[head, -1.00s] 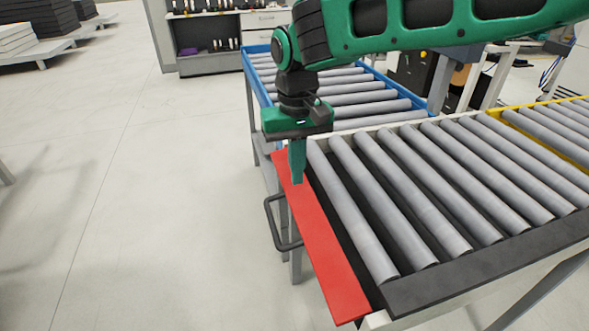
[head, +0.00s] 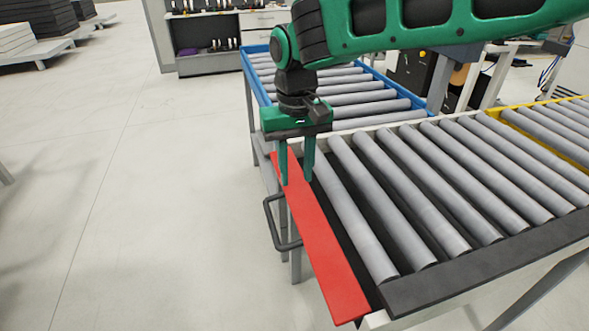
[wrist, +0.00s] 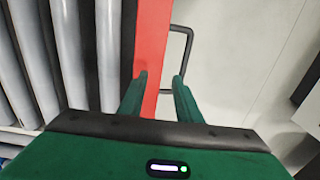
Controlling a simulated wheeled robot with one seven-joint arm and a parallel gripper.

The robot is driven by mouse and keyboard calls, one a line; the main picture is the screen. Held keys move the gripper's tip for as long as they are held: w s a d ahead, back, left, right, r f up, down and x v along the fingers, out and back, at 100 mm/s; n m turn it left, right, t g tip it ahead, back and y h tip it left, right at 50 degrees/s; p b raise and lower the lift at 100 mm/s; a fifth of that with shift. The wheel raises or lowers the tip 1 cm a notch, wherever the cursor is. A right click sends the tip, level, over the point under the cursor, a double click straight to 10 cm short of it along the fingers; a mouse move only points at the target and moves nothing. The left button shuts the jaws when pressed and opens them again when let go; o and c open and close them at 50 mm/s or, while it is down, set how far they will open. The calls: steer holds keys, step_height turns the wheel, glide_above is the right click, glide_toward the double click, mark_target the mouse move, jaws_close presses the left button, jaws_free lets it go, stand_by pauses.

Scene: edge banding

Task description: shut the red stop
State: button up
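The red stop (head: 326,256) is a long flat red plate along the left end of the grey roller table. It has a dark looped handle (head: 275,222) on its outer left side. Whether the fingertips touch the plate I cannot tell.
Grey rollers (head: 425,195) lie right of the stop. A blue-framed roller table (head: 345,90) stands behind, and a yellow-edged one (head: 550,125) at the right. The floor (head: 130,220) on the left is clear.

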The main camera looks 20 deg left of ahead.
step_height(320, 180, up, 11)
steer(key=shift+f, duration=0.2)
stand_by(0.3)
